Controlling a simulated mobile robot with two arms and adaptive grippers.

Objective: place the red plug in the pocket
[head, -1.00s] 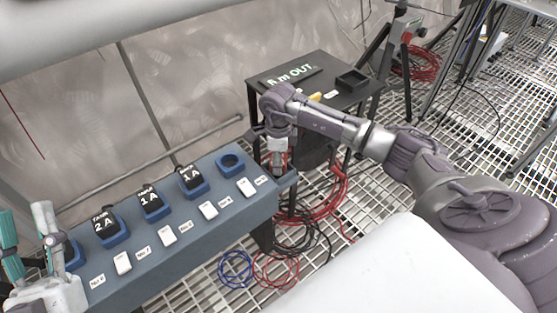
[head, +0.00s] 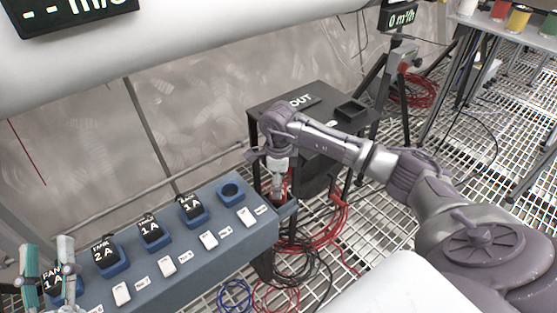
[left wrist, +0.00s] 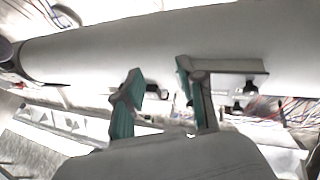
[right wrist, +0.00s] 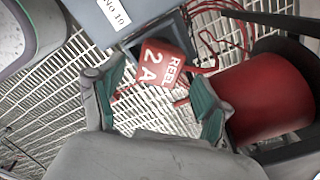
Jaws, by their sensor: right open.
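The red plug (right wrist: 163,63), lettered "REEL 2 A", shows in the right wrist view just beyond and between the fingertips of my right gripper (right wrist: 160,82). My right gripper is open and not closed on it. In the head view my right gripper (head: 277,182) points down by the panel's right end and mostly hides the plug.
Several black plugs sit in blue sockets along the panel (head: 190,258). A black table (head: 268,101) behind my right arm carries a small square tray (head: 351,110). A red drum (right wrist: 270,95) stands close right of my right gripper. Red and blue cables (head: 270,290) lie on the grating.

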